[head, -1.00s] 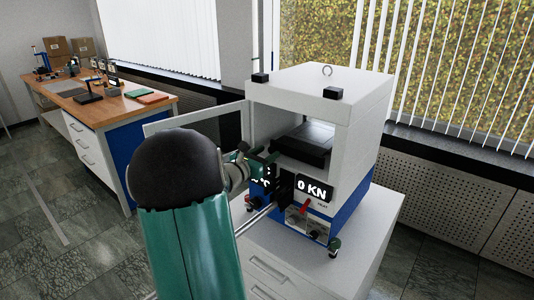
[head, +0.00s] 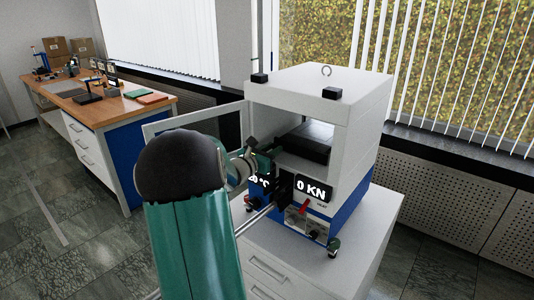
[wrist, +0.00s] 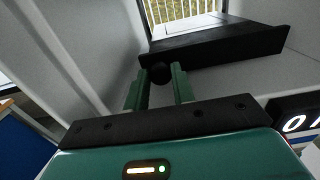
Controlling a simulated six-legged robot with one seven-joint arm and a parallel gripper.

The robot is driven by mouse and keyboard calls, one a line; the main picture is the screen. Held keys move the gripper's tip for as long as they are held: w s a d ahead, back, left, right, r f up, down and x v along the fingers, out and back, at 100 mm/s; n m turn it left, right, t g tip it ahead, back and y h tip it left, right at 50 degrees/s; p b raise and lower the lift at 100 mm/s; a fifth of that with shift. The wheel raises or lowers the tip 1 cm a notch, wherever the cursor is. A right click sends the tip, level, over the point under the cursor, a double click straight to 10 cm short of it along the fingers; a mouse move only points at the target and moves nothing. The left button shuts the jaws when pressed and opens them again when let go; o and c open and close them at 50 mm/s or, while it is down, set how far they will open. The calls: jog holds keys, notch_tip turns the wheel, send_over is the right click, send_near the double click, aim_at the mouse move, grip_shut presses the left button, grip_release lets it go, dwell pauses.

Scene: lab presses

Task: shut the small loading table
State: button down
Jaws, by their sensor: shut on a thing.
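The small loading table (head: 303,146) is a dark flat plate in the open chamber of the white and blue press (head: 360,125). In the wrist view the dark plate (wrist: 225,45) spans the upper right. A round black knob (wrist: 160,74) sits at its left end, between the two green fingers of my gripper (wrist: 160,88). My gripper is shut on this knob. In the head view my gripper (head: 266,162) is at the plate's left front corner, partly hidden by my arm.
The press door (head: 195,123) stands open to the left, beside my arm. A "0 KN" display (head: 312,188) and a red lever (head: 304,207) are below the chamber. The press stands on a white cabinet (head: 370,235). A wooden workbench (head: 110,108) is further left.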

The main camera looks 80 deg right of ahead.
jog(key=shift+s+d, duration=0.25)
jog(key=shift+d, duration=0.4)
jog(key=shift+r, duration=0.1)
jog(key=c, duration=1.2)
grip_release()
jog(key=shift+s+d, duration=0.1)
jog(key=shift+d, duration=0.1)
jog(key=v, duration=1.4)
